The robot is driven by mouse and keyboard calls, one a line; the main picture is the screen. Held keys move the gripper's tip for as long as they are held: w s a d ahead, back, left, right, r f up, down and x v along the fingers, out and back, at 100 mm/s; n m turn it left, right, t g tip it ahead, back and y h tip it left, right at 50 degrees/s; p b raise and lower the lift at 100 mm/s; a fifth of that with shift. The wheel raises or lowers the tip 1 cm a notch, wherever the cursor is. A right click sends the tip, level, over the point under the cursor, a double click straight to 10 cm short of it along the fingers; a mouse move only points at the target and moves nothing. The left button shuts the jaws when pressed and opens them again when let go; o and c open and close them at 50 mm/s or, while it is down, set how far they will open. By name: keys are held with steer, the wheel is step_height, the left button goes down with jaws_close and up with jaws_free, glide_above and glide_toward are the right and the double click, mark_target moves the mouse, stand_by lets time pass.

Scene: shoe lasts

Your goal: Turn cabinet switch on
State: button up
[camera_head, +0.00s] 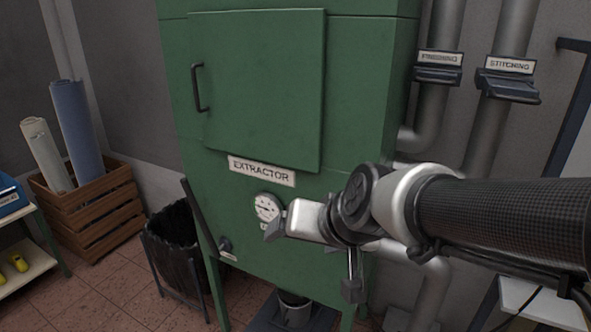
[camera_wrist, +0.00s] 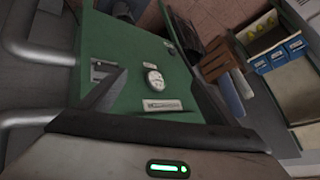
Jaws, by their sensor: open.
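The green extractor cabinet (camera_head: 225,195) stands in front of me, its door closed. A round white gauge (camera_head: 267,207) sits below the EXTRACTOR label (camera_head: 262,171), and a dark knob (camera_head: 224,244) is lower left. The wrist view shows the same panel upside down, with the gauge (camera_wrist: 153,79), the knob (camera_wrist: 171,47) and a grey plate (camera_wrist: 103,70) that looks like the switch. Its on or off position is too small to tell. In the head view my gripper and arm hide that area. My gripper (camera_head: 313,259) is open and empty, in front of the panel right of the gauge.
A black bin (camera_head: 175,250) and a wooden crate (camera_head: 88,205) with rolled sheets stand left of the cabinet. Grey ducts (camera_head: 435,110) run along the right. A bucket (camera_head: 294,308) sits under the cabinet. A shelf (camera_head: 28,262) is at the far left.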

steer(key=w+a+f+m+t+h+b, duration=0.1)
steer(key=w+f+m+t+h+b, duration=0.25)
steer(key=f, duration=0.75)
steer(key=w+a+f+m+t+h+b, duration=0.1)
steer(key=w+f+h+b, duration=0.2)
steer(key=w+f+b, duration=0.55)
steer(key=s+d+f+t+h, duration=0.2)
steer(key=s+d+t+h, duration=0.15)
steer(key=h, duration=0.25)
steer(key=b+x, duration=0.1)
steer(key=x, duration=1.5)
steer(key=shift+d, duration=0.2)
steer(key=shift+s+m, duration=0.1)
steer(key=shift+m, duration=0.15)
steer(key=shift+r, duration=0.1)
steer(key=c, duration=1)
